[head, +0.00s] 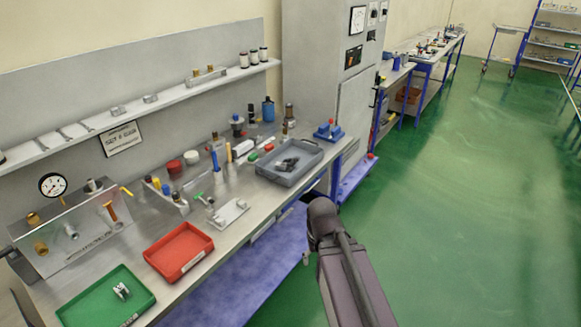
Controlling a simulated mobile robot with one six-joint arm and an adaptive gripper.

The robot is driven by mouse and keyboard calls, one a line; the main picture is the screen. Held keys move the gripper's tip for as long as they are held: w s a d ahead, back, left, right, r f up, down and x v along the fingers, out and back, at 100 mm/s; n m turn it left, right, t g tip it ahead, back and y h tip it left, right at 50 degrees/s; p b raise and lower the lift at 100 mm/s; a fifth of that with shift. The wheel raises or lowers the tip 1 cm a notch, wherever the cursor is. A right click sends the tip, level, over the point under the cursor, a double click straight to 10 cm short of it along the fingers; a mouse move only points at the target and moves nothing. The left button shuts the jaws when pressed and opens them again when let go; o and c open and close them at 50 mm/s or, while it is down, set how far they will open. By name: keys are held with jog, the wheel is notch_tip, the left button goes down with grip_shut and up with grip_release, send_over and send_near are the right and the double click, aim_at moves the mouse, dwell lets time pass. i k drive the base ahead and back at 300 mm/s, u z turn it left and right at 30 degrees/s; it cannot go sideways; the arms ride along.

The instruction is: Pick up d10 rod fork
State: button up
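A small metallic piece with two prongs (121,291) lies in the green tray (75,312) at the front left of the bench. It may be the rod fork, but it is too small to read a size. Several dark parts (288,163) lie in the grey tray (268,175) farther along the bench; their shapes are unclear. My arm rises from the bottom edge, right of the bench, over the floor. I cannot make out my gripper or its fingers. The arm is well apart from the green tray.
An empty red tray (161,264) sits beside the green one. A gauge fixture (66,237) stands at the left. A wall shelf (170,101) runs above. The green floor (450,200) is clear.

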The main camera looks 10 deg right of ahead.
aim_at(281, 166)
jog(key=u, duration=1.2)
jog(key=k, duration=0.1)
jog(key=z, duration=3.25)
jog(key=i, duration=1.65)
